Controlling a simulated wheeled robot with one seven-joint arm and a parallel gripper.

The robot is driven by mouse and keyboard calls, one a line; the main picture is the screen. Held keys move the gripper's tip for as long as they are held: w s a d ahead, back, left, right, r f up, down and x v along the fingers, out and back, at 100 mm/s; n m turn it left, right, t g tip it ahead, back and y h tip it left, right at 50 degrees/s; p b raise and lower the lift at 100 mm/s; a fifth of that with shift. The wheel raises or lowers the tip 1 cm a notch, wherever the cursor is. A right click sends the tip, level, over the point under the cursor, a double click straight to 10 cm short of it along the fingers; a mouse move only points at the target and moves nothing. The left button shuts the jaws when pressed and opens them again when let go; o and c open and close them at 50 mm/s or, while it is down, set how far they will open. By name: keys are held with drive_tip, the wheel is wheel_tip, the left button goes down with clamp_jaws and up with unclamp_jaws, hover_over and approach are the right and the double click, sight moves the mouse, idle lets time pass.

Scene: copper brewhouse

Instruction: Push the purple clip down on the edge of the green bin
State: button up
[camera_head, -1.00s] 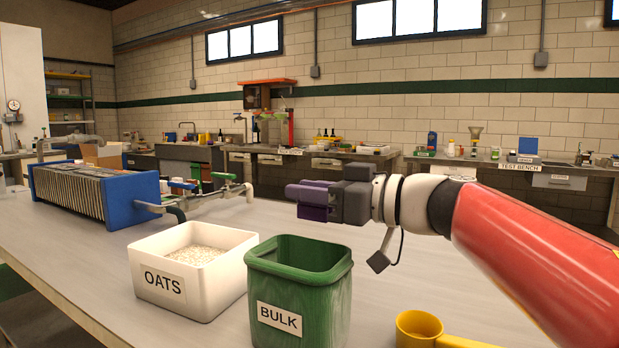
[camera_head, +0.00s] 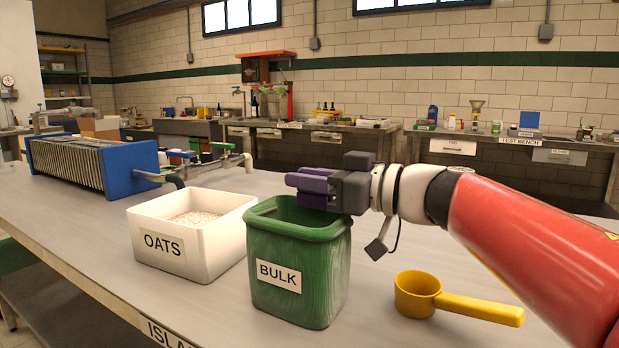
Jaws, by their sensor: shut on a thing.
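The green bin (camera_head: 298,300) with a "BULK" label stands upright on the grey table, its top open. My gripper (camera_head: 318,190) comes in from the right, level, and is shut on the purple clip (camera_head: 308,182). The clip appears at the far right part of the bin's rim (camera_head: 262,208) and overlaps it in the picture. I cannot tell whether the clip touches the rim or hangs just above it. Part of the clip is hidden by the gripper fingers.
A white "OATS" box (camera_head: 215,259) stands left of the bin. A yellow scoop (camera_head: 418,294) lies to the right, under my arm. A blue-ended plate unit (camera_head: 130,180) with pipes stands at the back left. The table between the bin and scoop is clear.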

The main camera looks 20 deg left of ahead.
drive_tip(key=shift+f, duration=0.4)
drive_tip(key=o, duration=1)
drive_tip(key=shift+o, duration=0.2)
drive_tip(key=d, duration=0.7)
drive_tip(key=shift+s+d, duration=0.2)
drive_tip(key=shift+s, duration=0.1)
drive_tip(key=shift+d, duration=0.2)
drive_tip(key=shift+s, duration=0.15)
